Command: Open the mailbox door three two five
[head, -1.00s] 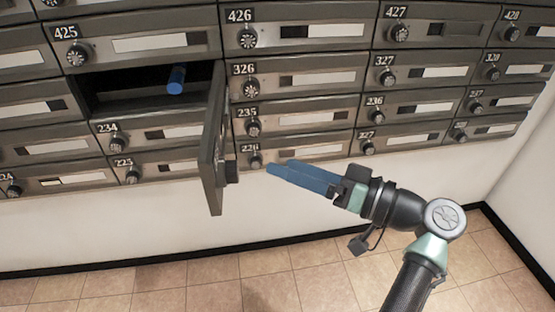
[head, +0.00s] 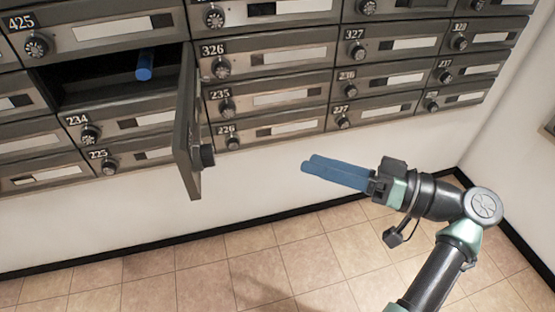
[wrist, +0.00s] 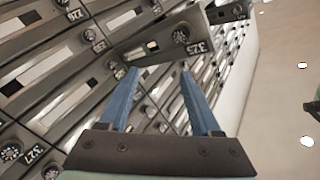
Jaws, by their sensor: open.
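The door of mailbox 325 (head: 188,130) stands swung out from the mailbox wall, with its dark knob on the outer side. Its number plate 325 (wrist: 197,48) shows in the wrist view, beyond my fingertips. Behind the door is the open dark compartment (head: 95,85), with a blue cylinder (head: 144,64) lying in it. My gripper (head: 305,165) has blue fingers and is open and empty. It is to the right of the door, apart from it. The gripper also shows in the wrist view (wrist: 159,73), its two fingers spread.
Shut mailboxes such as 425 (head: 115,30), 326 (head: 270,58) and 226 (head: 270,131) surround the opening. Below them is a bare white wall (head: 255,180) and a tiled floor (head: 200,265). The space around my gripper is clear.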

